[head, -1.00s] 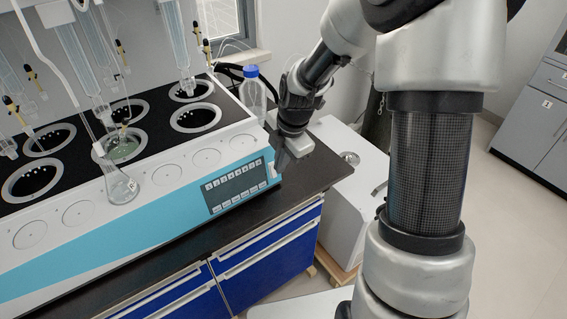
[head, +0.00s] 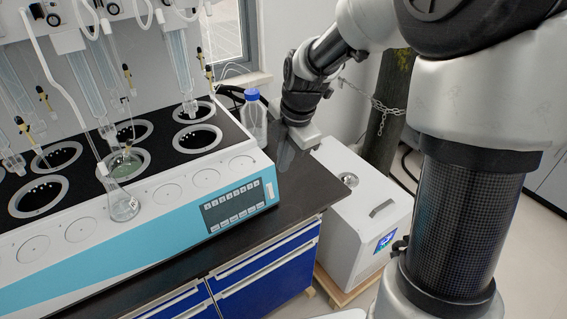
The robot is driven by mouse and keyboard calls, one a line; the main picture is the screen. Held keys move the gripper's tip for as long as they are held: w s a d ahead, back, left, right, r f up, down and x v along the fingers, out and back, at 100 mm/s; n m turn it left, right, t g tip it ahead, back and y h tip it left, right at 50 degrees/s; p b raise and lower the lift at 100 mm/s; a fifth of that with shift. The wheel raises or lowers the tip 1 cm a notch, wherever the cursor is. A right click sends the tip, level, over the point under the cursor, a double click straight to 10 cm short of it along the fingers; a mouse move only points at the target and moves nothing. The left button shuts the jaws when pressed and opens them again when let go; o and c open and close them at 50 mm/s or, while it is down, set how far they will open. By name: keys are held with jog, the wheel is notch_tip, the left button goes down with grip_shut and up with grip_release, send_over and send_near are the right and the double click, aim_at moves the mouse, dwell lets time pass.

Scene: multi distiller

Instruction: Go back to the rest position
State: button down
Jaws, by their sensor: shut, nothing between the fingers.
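My gripper (head: 287,152) is at the right end of the dark bench top, just right of the white and blue distiller (head: 165,218). It points down and its fingers look together, with nothing seen between them. The fingertips are small and partly see-through in the head view. My arm reaches in from the upper right and bends down at the wrist. A clear bottle with a blue cap (head: 252,118) stands left of my gripper, behind the distiller's right end.
A glass flask (head: 122,205) is at the distiller's front, below glass tubes. A white box unit (head: 362,215) stands on a wooden base right of the bench (head: 300,200). A chain hangs on a dark post behind it. The floor at far right is partly clear.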

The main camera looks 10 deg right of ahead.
jog(key=s+d+r+m+t+h+p, duration=0.1)
jog(key=s+r+m+p, duration=0.8)
jog(key=s+r+m, duration=1.2)
jog(key=shift+s+d+m+t, duration=0.6)
jog(key=shift+d+m+t, duration=0.25)
jog(key=shift+t, duration=0.15)
